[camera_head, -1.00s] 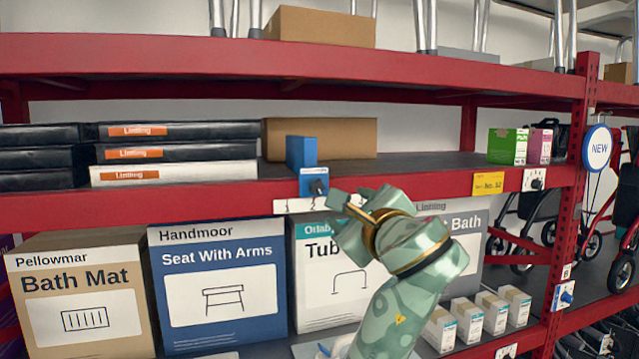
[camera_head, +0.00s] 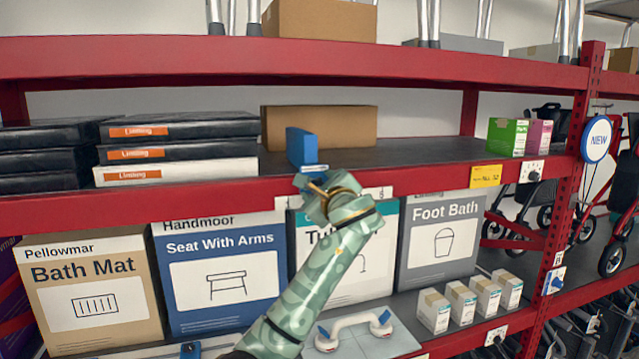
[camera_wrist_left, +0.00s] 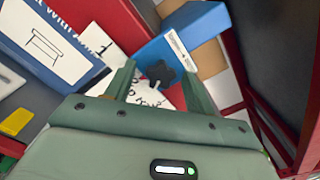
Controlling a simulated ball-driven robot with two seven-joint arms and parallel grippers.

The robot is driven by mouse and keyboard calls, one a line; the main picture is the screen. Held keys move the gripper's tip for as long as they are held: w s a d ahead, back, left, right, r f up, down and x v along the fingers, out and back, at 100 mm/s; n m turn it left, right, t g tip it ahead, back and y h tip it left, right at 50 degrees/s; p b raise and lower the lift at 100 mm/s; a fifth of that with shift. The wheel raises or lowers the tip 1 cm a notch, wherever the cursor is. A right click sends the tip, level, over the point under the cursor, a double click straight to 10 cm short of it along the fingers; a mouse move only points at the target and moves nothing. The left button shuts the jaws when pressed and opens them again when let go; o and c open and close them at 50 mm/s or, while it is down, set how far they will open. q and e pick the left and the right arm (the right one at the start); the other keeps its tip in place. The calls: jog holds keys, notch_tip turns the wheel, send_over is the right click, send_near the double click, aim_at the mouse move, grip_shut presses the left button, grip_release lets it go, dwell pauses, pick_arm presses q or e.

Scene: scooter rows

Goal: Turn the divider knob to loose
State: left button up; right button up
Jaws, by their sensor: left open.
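The blue divider (camera_head: 301,147) stands upright on the middle shelf at the red front beam; only the top of its front plate shows above my gripper. Its dark star-shaped knob (camera_wrist_left: 160,73) shows in the left wrist view, below the label on the blue divider (camera_wrist_left: 172,28). My left gripper (camera_head: 318,184) is at the divider's front and hides the knob in the head view. In the left wrist view its open fingers (camera_wrist_left: 158,80) stand on either side of the knob. I cannot tell whether they touch it. My right gripper is not in view.
Flat Linlling boxes (camera_head: 178,150) lie left of the divider, and a plain brown carton (camera_head: 350,127) stands behind it. Green and pink boxes (camera_head: 507,137) stand farther right. Boxed bath goods (camera_head: 222,275) fill the shelf below. The shelf right of the divider is largely clear.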

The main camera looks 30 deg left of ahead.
pick_arm(q)
jog(key=c, duration=1)
jog(key=shift+f, duration=0.1)
jog(key=n+b, duration=0.6)
jog(key=n, duration=1.3)
jog(key=shift+f, duration=0.15)
jog(key=shift+b, duration=0.3)
